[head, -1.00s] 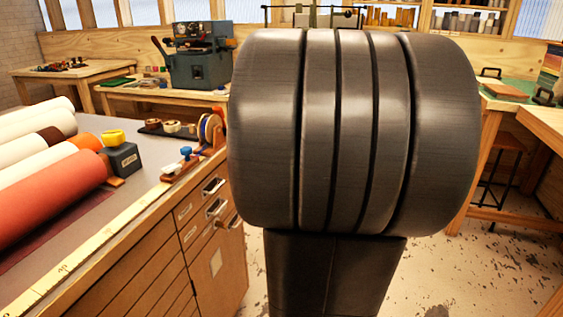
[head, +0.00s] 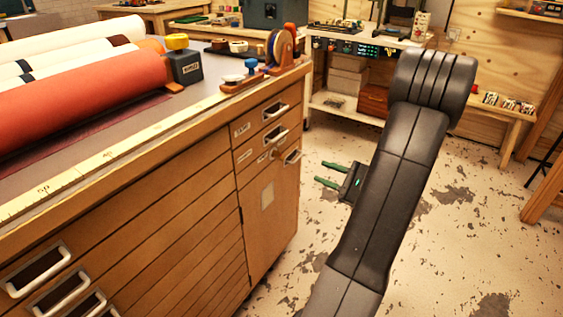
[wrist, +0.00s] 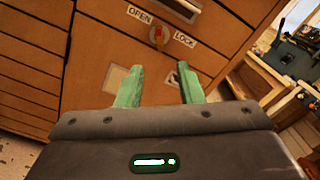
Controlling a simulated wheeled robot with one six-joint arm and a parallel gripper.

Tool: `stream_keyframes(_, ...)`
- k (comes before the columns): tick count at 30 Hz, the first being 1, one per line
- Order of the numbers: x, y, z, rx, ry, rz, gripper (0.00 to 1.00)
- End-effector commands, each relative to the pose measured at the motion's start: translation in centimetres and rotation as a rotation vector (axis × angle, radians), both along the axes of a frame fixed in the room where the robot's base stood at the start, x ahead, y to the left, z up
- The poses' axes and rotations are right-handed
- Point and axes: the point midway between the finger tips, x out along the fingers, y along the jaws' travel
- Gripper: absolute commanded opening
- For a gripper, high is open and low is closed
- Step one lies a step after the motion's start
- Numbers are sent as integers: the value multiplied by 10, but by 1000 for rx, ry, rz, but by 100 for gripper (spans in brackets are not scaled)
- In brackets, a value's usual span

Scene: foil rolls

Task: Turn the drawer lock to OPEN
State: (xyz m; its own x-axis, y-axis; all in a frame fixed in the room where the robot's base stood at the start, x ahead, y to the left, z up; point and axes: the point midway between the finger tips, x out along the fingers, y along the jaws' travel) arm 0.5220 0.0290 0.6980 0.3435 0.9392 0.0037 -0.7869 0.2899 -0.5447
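The drawer lock, a small red-handled knob (wrist: 158,35), sits on the wooden cabinet front in the wrist view. An OPEN label (wrist: 139,13) is to its upper left and a LOCK label (wrist: 185,40) to its lower right. The handle is too small to tell which label it points at. My gripper (wrist: 157,82) has its two green fingers spread wide, with nothing between them. The knob shows beyond the gap between the fingertips, apart from them. In the head view my gripper (head: 321,172) is low, beside the cabinet front (head: 185,205).
Drawer handles (head: 275,109) stick out from the cabinet's right column; another handle (wrist: 178,8) is close above the lock. Rolls, one of them red (head: 85,85), lie on the cabinet top. A workbench (head: 350,45) stands behind.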

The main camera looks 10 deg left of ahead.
Motion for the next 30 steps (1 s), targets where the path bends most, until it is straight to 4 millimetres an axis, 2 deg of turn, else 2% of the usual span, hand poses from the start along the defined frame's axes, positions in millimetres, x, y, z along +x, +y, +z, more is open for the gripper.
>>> stream_keyframes(5,7,24,-1,-1,-1,5,34)
stream_keyframes(18,36,105,-1,-4,-2,5,34)
stream_keyframes(24,43,123,0,-4,-1,4,34)
stream_keyframes(30,45,127,1,-3,0,2,34)
